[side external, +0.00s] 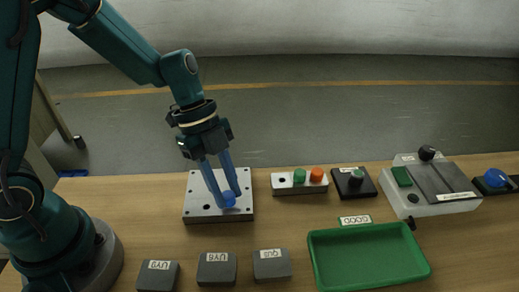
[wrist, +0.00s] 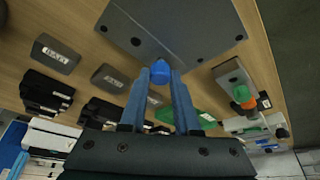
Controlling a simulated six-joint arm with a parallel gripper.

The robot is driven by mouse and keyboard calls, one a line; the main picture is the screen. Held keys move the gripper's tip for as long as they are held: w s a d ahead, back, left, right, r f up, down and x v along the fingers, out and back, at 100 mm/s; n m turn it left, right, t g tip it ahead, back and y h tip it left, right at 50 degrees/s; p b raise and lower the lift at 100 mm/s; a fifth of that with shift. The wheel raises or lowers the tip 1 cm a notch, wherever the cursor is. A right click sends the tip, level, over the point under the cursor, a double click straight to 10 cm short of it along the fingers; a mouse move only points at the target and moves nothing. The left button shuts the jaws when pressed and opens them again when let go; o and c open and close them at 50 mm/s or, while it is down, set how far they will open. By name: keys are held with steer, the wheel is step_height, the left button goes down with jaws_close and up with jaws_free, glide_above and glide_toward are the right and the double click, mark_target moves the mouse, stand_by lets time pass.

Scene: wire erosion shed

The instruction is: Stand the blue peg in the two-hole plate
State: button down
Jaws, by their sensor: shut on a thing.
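The blue peg (side external: 229,199) is held between the fingertips of my gripper (side external: 226,198), low over the right half of the grey metal plate (side external: 205,211). In the wrist view, the peg (wrist: 160,72) shows between the two blue fingers (wrist: 160,80), and its end meets the near edge of the plate (wrist: 185,22) in the picture. Small dark holes or screws dot the plate's corners. I cannot tell whether the peg's lower end is in a hole, touching the plate or just above it. My gripper is shut on the peg and leans slightly.
A pale block (side external: 284,189) with a dark hole, a green peg and an orange peg stands right of the plate. A black block (side external: 349,186) with a green knob is beyond it. Grey labelled blocks (side external: 216,270) and a green tray (side external: 321,262) lie in front.

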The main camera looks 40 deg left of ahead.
steer(key=shift+f, duration=0.5)
steer(key=c, duration=0.6)
jaws_free()
steer(key=shift+o, duration=0.2)
steer(key=shift+r, duration=3.55)
